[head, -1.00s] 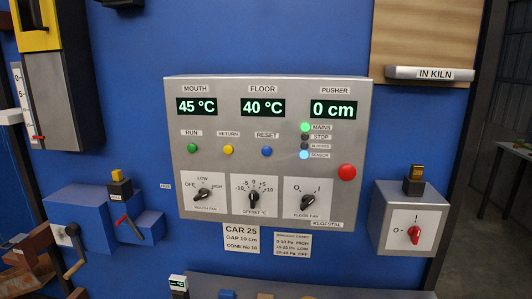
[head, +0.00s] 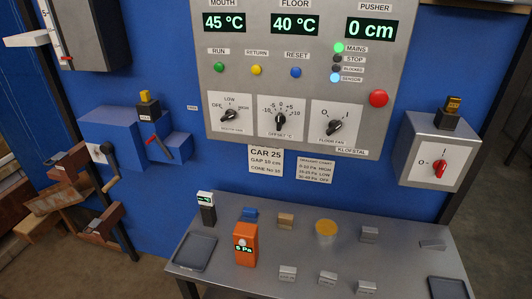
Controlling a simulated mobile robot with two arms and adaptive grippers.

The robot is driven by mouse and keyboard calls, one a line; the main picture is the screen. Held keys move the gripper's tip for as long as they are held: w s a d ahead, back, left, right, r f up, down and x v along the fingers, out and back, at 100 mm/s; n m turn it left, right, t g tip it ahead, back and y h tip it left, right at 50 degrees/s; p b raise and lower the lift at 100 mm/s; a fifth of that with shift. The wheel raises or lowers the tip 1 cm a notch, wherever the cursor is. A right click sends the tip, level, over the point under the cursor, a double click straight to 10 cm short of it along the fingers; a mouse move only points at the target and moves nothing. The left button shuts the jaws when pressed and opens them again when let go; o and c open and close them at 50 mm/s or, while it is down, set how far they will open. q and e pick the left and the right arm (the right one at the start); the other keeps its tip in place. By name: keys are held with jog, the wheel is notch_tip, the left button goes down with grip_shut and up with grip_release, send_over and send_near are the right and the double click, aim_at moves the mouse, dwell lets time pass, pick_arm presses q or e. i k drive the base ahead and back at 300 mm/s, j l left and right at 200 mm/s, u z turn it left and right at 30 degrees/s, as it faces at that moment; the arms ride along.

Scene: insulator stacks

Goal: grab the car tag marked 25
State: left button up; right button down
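Several small grey metal blocks with labels stand on the grey table (head: 310,247). Three are near the front edge: a left one (head: 288,272), a middle one (head: 327,278) and a right one (head: 366,287). Their labels are too small to read, so I cannot tell which, if any, is the car tag marked 25. A white card (head: 266,160) on the blue wall reads CAR 25, GAP 10 cm, CONE No 10. Neither of my grippers is in view.
On the table are an orange meter reading 5 Pa (head: 244,245), a dark left tray (head: 195,252), a dark right tray (head: 448,289), a tan block (head: 286,220) and a yellow-topped round thing (head: 326,229). A control panel (head: 300,80) hangs above.

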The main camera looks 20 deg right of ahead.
aim_at(288, 274)
jog(key=k+z, duration=0.1)
jog(key=z, duration=0.3)
jog(key=k+z, duration=0.1)
jog(key=z, duration=0.25)
jog(key=k+z, duration=0.1)
jog(key=z, duration=0.3)
